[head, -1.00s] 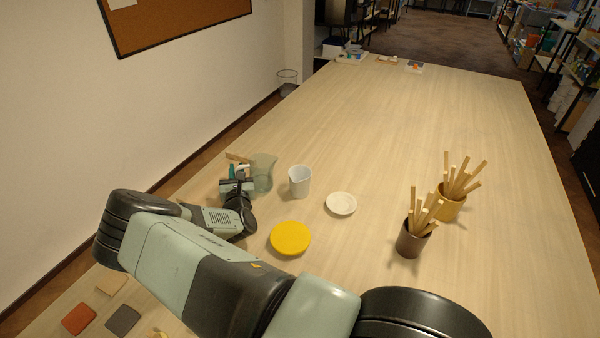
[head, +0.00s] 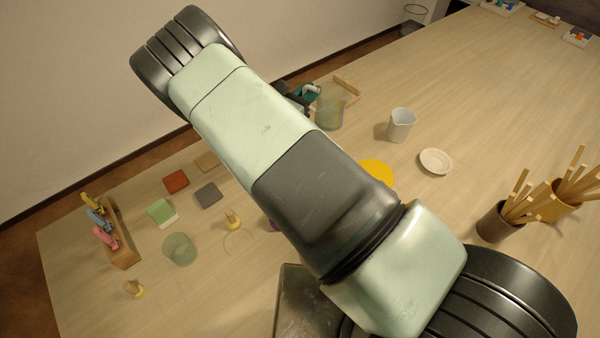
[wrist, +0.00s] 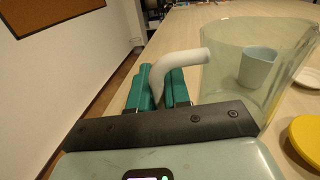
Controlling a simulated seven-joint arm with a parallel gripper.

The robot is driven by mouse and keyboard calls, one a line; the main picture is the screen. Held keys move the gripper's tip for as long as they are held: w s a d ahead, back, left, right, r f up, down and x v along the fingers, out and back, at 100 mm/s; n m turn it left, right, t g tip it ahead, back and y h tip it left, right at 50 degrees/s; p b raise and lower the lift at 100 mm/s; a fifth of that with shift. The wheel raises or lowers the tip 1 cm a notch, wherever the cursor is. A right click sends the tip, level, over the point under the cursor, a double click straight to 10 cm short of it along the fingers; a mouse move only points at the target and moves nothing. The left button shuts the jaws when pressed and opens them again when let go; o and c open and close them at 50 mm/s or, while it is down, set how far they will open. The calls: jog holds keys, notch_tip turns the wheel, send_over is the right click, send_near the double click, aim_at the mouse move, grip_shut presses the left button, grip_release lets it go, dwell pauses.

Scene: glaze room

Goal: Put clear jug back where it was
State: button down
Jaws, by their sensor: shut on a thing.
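The clear jug (head: 330,113) is a see-through, slightly green vessel left of the white jug in the head view. In the wrist view the clear jug (wrist: 228,75) fills the right side, with a white curved handle (wrist: 182,60) at its left. My gripper (wrist: 163,88) is shut on this handle between its teal fingers. In the head view my gripper (head: 306,94) is partly hidden by my arm. The jug looks upright. I cannot tell whether its base touches the table.
A wooden frame (head: 350,85) lies just behind the clear jug. The white jug (head: 401,125), a white saucer (head: 436,161) and a yellow disc (head: 377,171) stand to its right. Brown (head: 496,222) and ochre (head: 557,202) pots hold sticks.

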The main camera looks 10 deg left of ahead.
jog(key=s+a+m+g+h, duration=0.4)
jog(key=s+a, duration=0.1)
jog(key=s, duration=0.4)
jog(key=shift+s+f, duration=0.15)
jog(key=shift+f, duration=2.05)
jog(key=shift+s+f, duration=0.15)
jog(key=shift+f, duration=2.05)
jog(key=shift+f, duration=0.2)
jog(key=c, duration=1.1)
grip_release()
jog(key=shift+r, duration=0.2)
jog(key=v, duration=0.7)
jog(key=shift+s+a, duration=0.1)
jog(key=shift+a, duration=0.1)
